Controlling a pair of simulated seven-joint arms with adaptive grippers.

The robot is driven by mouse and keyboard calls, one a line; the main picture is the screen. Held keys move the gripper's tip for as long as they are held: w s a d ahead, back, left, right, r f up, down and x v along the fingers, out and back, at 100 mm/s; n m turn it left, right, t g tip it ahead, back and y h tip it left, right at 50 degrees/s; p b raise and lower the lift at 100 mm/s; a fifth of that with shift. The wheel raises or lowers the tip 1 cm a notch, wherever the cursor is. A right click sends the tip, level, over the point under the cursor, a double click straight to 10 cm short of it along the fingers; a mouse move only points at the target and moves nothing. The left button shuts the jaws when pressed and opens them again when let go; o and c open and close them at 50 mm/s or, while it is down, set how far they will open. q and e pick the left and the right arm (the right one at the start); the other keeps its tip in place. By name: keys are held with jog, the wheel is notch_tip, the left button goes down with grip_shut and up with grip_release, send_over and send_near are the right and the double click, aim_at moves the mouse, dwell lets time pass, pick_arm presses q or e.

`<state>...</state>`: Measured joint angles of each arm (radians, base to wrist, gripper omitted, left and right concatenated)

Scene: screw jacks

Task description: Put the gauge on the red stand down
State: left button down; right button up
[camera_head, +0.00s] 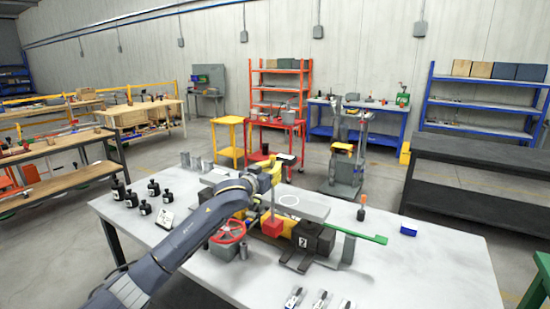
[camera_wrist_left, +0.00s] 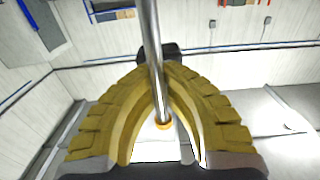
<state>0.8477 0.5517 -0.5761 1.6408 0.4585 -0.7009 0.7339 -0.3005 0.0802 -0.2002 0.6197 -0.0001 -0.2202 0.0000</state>
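The red stand (camera_head: 272,229) is a small red block with a thin upright post, in front of a grey plate (camera_head: 318,210) bearing a white ring (camera_head: 289,199). My left gripper (camera_head: 268,178) is at the upper part of that post. In the left wrist view, its yellow fingers (camera_wrist_left: 157,72) close around a shiny metal post (camera_wrist_left: 155,50), which runs down between them. The gauge itself cannot be made out. I cannot tell whether the red block touches anything beneath it. My right gripper is not in view.
A red handwheel (camera_head: 228,231) stands left of the red stand. A black block (camera_head: 315,240) and a green bar (camera_head: 365,236) lie to its right. Several black bottles (camera_head: 131,198) stand at the left.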

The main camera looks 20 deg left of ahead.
pick_arm(q)
send_over(272, 201)
jog(key=w, duration=0.2)
notch_tip(272, 201, down, 7)
jog(key=shift+w+d, duration=0.15)
jog(key=shift+d, duration=0.05)
jog(key=shift+f, duration=2.1)
jog(key=c, duration=2.2)
grip_release()
jog(key=shift+f, duration=0.4)
jog(key=c, duration=1.6)
grip_release()
jog(key=shift+r, duration=0.1)
jog(key=v, duration=1.2)
